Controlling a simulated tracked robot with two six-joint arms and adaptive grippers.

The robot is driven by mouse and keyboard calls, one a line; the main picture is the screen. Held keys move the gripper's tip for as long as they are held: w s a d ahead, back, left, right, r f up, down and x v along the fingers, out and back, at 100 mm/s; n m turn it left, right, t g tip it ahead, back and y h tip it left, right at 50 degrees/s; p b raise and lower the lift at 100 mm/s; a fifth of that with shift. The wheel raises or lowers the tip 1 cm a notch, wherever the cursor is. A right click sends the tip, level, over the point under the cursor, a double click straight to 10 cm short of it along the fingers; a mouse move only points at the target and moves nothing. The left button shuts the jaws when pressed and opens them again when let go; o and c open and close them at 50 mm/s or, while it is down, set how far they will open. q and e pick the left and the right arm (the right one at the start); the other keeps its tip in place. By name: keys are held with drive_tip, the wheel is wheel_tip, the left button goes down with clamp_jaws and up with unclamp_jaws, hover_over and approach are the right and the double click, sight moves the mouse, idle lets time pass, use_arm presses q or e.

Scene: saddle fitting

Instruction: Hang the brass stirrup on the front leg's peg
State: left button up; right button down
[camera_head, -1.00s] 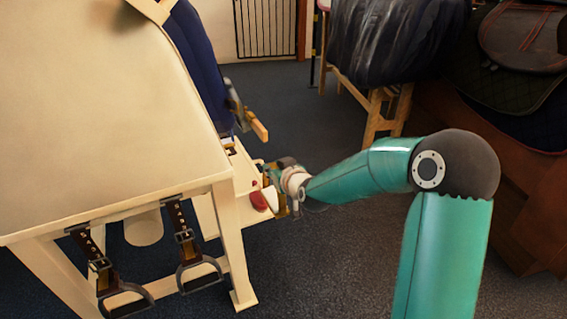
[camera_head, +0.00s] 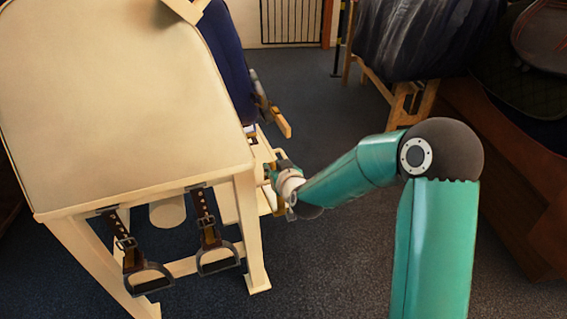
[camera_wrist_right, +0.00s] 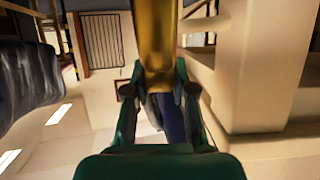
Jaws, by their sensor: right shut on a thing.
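In the right wrist view a brass-coloured bar (camera_wrist_right: 157,45), most likely part of the brass stirrup, runs up from between my right gripper's fingers (camera_wrist_right: 158,84). The gripper is shut on it; the rest of the piece is out of that view. In the head view my right gripper (camera_head: 279,194) is small and partly hidden behind its own wrist, just right of the cream stand's near right leg (camera_head: 250,236). Whether the brass piece touches the stand cannot be told. No peg can be clearly made out. My left gripper is not in view.
Two dark stirrups (camera_head: 217,259) hang on straps under the stand's near edge (camera_head: 135,200). A wood-tipped part (camera_head: 281,123) sticks out at the stand's right side. A dark-covered trestle (camera_head: 405,45) stands behind. Open floor (camera_head: 340,270) lies right of the stand.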

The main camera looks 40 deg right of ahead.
drive_tip(key=shift+w+a+r, duration=0.1)
drive_tip(key=shift+a, duration=0.2)
drive_tip(key=shift+w+a+f+b, duration=0.15)
drive_tip(key=shift+a+f+b, duration=0.5)
drive_tip(key=shift+f+b, duration=0.15)
drive_tip(key=shift+f, duration=0.1)
drive_tip(key=c, duration=0.9)
unclamp_jaws()
